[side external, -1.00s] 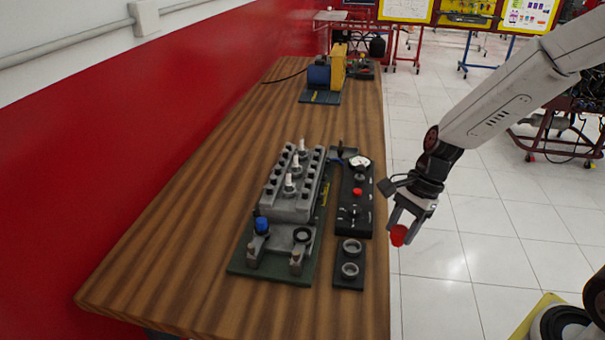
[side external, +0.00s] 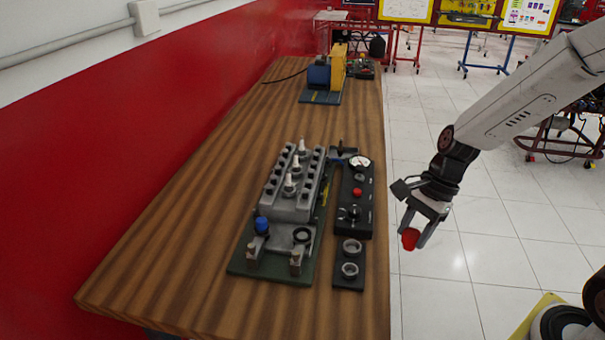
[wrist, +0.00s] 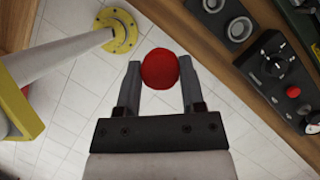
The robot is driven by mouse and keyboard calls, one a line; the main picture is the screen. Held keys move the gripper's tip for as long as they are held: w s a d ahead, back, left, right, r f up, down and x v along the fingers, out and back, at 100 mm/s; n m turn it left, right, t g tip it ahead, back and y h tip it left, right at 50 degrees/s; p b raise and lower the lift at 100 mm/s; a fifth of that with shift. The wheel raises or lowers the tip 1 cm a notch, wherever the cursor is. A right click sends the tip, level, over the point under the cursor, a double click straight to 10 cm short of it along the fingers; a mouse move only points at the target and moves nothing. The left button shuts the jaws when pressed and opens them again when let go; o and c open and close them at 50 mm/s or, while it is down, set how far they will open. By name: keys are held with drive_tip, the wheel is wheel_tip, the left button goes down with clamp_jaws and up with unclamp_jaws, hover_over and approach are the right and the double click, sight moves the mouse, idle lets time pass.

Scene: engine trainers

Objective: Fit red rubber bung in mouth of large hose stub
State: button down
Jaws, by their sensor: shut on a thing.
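The red rubber bung (side external: 410,239) is held between the two fingers of my gripper (side external: 411,241), in the air off the right edge of the bench. In the wrist view the bung (wrist: 160,69) sits at the fingertips of my gripper (wrist: 160,76), a finger on each side. A dark ring-shaped opening (side external: 302,236) on the front of the grey engine block looks like the mouth of the large hose stub, though I cannot be sure. It is left of my gripper and apart from it. A blue cap or bung (side external: 262,225) stands beside it.
A black plate with two empty ring sockets (side external: 350,248) lies near the bench's right edge. Behind it is a black control panel (side external: 354,195) with a gauge and red button. Grey spark-plug-like posts (side external: 290,185) rise from the engine block. Open floor lies below my gripper.

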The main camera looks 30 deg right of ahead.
drive_tip(key=shift+w, duration=0.15)
drive_tip(key=w+a, duration=0.3)
drive_tip(key=w, duration=0.8)
approach(298, 239)
drive_tip(key=shift+w+a+r, duration=0.25)
drive_tip(key=shift+a, duration=0.15)
drive_tip(key=shift+w+a+r, duration=0.2)
drive_tip(key=shift+a+r, duration=0.05)
drive_tip(key=shift+a, duration=0.15)
drive_tip(key=shift+f, duration=0.25)
drive_tip(key=shift+f, duration=2.4)
drive_tip(key=shift+f, duration=0.95)
idle(0.8)
unclamp_jaws()
